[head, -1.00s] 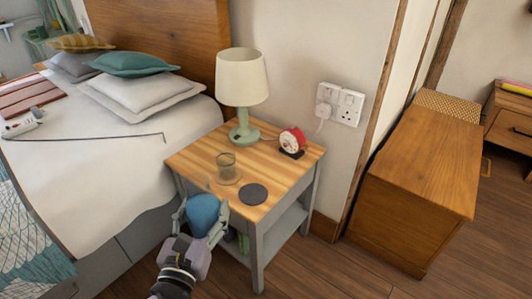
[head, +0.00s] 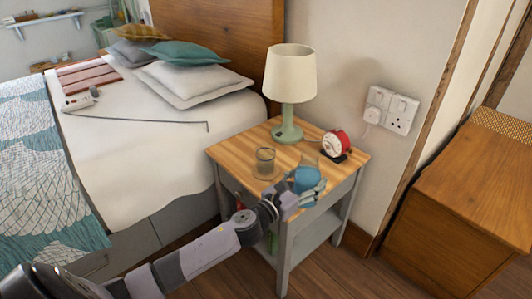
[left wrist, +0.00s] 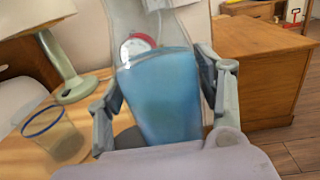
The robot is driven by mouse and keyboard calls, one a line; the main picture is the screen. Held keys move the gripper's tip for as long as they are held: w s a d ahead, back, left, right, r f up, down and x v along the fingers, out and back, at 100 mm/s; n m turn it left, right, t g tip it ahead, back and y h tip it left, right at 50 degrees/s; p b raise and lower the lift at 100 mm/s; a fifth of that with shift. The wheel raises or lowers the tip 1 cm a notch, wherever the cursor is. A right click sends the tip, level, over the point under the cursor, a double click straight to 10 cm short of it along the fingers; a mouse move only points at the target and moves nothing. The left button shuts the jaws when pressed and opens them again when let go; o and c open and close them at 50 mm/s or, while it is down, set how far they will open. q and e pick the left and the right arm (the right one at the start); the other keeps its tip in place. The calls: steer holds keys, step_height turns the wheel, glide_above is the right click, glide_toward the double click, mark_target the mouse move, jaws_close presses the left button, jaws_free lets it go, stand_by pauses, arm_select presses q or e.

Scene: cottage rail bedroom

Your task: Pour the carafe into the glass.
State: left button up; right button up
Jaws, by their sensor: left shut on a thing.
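The carafe (head: 306,178) is clear with blue liquid in its lower body and stands about upright near the front right of the nightstand top. My left gripper (head: 303,188) is shut on it. In the left wrist view the carafe (left wrist: 160,95) fills the middle between my left gripper's fingers (left wrist: 162,85). The glass (head: 265,162) stands upright on the nightstand to the left of the carafe, apart from it. In the left wrist view the glass (left wrist: 52,133) has a blue rim and shows no blue liquid. A dark coaster (left wrist: 128,138) lies behind or under the carafe, mostly hidden.
The nightstand (head: 235,150) also bears a green lamp (head: 290,85) at the back and a red alarm clock (head: 336,142) behind the carafe. The bed (head: 130,130) is at the left. A wooden chest (head: 465,200) stands at the right.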

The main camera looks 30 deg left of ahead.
arm_select(q)
steer(key=w+a+b, duration=0.1)
steer(key=w+a, duration=0.5)
steer(key=shift+w+a, duration=0.25)
steer(key=shift+a, duration=0.1)
arm_select(e)
steer(key=v, duration=0.5)
steer(key=shift+w+r, duration=0.15)
steer(key=shift+w, duration=0.25)
arm_select(q)
steer(key=shift+s+d+r, duration=0.1)
steer(key=shift+d, duration=0.05)
arm_select(e)
steer(key=shift+a, duration=0.1)
